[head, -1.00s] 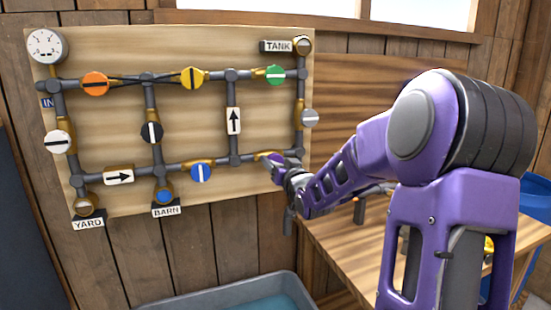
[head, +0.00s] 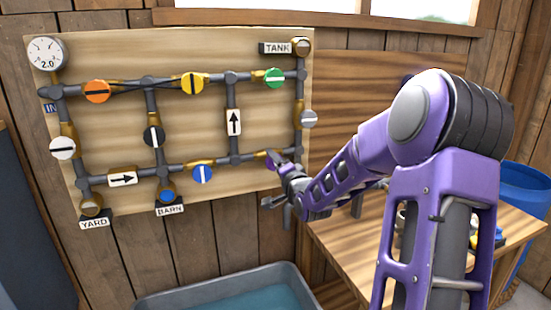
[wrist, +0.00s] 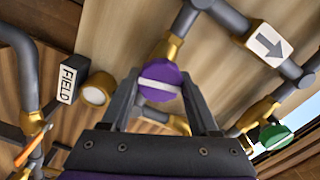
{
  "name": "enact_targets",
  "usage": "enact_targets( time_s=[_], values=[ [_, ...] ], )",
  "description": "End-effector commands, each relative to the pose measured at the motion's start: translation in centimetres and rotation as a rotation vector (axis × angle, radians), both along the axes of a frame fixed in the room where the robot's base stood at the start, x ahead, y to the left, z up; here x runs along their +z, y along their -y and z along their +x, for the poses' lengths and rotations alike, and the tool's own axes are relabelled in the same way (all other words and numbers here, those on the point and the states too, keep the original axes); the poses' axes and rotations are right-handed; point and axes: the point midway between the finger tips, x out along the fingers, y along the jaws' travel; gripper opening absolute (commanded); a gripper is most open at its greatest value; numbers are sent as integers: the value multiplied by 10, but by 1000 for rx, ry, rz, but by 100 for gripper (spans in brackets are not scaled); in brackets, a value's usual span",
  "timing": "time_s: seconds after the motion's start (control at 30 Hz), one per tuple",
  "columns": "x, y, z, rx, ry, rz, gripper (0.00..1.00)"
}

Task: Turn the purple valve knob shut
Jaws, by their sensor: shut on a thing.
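The purple valve knob (wrist: 160,84) has a white bar and sits on a brass-ended pipe. In the wrist view its bar lies roughly across the picture, crossing the pipe's line. My gripper (wrist: 160,88) has one finger on each side of the knob and is shut on it. In the head view my gripper (head: 270,182) is at the lower right of the pipe board, and only a sliver of the purple knob (head: 271,164) shows behind it.
The pipe board (head: 110,62) carries other knobs: blue (head: 203,174), green (head: 274,78), grey (head: 309,119), orange (head: 97,92). A FIELD outlet (wrist: 95,92) is close beside my gripper. A basin (head: 230,290) stands below; a workbench (head: 345,250) is at right.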

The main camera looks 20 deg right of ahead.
Motion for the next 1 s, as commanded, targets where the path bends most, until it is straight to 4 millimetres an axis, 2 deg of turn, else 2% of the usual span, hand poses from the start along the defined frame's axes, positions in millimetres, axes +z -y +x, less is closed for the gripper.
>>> enact_targets(
  time_s=[0.4,0.97,1.0],
  values=[
    [-1,-1,0,1,-3,200,6],
    [-2,-1,0,1,-2,232,6],
    [-2,-1,0,1,-2,232,63]
  ],
)
